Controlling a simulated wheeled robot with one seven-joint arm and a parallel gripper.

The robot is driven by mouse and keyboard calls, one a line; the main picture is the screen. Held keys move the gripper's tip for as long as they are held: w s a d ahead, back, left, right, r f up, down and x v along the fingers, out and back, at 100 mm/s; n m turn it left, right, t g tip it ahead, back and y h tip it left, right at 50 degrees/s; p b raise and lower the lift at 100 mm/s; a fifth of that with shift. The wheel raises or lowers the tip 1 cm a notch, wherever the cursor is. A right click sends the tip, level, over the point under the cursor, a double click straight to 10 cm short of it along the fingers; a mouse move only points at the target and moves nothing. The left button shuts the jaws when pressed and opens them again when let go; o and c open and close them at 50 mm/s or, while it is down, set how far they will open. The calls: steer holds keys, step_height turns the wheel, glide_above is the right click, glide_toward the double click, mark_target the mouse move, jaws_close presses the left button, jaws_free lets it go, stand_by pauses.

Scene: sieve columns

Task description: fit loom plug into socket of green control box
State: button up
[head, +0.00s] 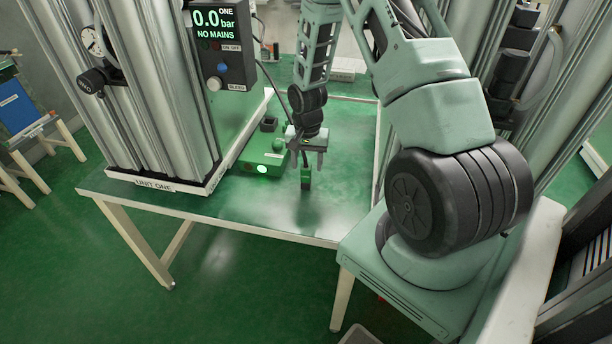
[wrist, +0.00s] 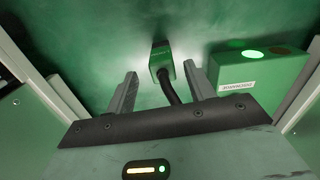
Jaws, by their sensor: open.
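The loom plug (head: 306,181) is a small dark green block below my gripper (head: 306,162) in the head view. In the wrist view the plug (wrist: 161,58) shows just beyond and between the fingertips, with a black cable (wrist: 170,90) running back between the fingers. My gripper (wrist: 160,70) is open, one finger on each side of the plug's line, with gaps visible. The green control box (head: 258,161) lies on the table left of my gripper, with a lit green lamp. In the wrist view the box (wrist: 262,78) is at the right. I cannot make out its socket.
The green tabletop (head: 240,205) is clear in front of the box. The unit-one column (head: 130,90) and its panel (head: 222,45), reading 0.0 bar and NO MAINS, stand at the left. A small dark block (head: 268,124) sits behind the box.

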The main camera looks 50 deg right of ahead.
mark_target(306, 166)
steer(key=shift+w+f+p, duration=0.2)
steer(key=shift+f+p, duration=0.2)
steer(key=shift+f, duration=1.55)
steer(key=c, duration=1.1)
steer(key=shift+o, duration=0.2)
steer(key=shift+r, duration=0.1)
